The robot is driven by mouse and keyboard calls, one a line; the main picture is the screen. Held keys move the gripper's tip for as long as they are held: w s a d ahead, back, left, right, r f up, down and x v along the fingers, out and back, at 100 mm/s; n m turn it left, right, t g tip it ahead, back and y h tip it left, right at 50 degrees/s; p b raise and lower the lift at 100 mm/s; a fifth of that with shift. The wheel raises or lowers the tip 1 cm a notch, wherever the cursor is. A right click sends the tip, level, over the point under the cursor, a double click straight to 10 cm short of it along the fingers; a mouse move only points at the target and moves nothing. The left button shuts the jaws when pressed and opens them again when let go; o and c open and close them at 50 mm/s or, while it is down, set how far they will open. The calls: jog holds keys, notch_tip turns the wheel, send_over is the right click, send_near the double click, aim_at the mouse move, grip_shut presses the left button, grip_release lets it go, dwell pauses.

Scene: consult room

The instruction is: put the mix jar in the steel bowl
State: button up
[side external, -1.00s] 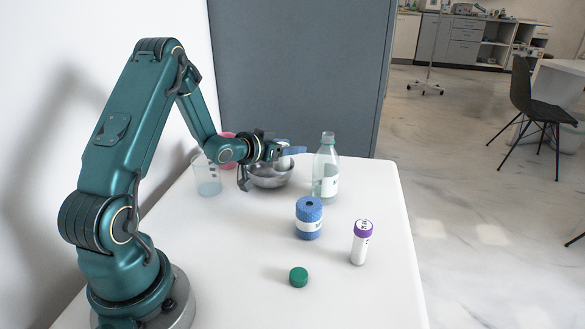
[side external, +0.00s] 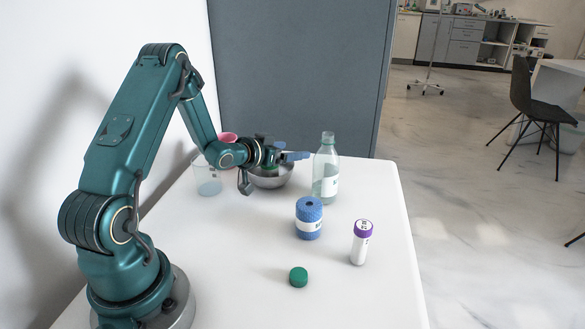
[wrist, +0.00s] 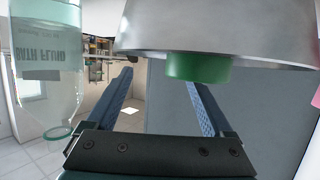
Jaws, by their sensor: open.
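The steel bowl (side external: 270,182) stands at the back of the table, partly behind my gripper (side external: 298,156). In the wrist view, which is upside down, the bowl (wrist: 225,25) is close in front of the fingers. A green lid (wrist: 198,67) sticks up past its rim. I take this to be the mix jar; its body is hidden by the bowl wall and no label shows. My gripper (wrist: 160,88) is open, its blue fingers apart at rim height, with nothing clasped between them.
A clear bottle (side external: 326,170) stands close right of the bowl. A beaker (side external: 207,178) and a pink object (side external: 228,137) are to its left. A blue roll (side external: 309,220), a purple-capped tube (side external: 361,243) and a green cap (side external: 299,277) stand in front.

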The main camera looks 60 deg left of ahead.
jog(key=shift+r, duration=0.6)
jog(key=v, duration=1.2)
jog(key=s+d+r+m+g+h, duration=0.1)
jog(key=s+d+g, duration=0.3)
jog(key=d, duration=0.6)
jog(key=s+d+r+m+g+h, duration=0.2)
jog(key=s+d+r+g, duration=0.2)
jog(key=s+d, duration=0.5)
jog(key=shift+d+h, duration=0.3)
jog(key=shift+d, duration=0.55)
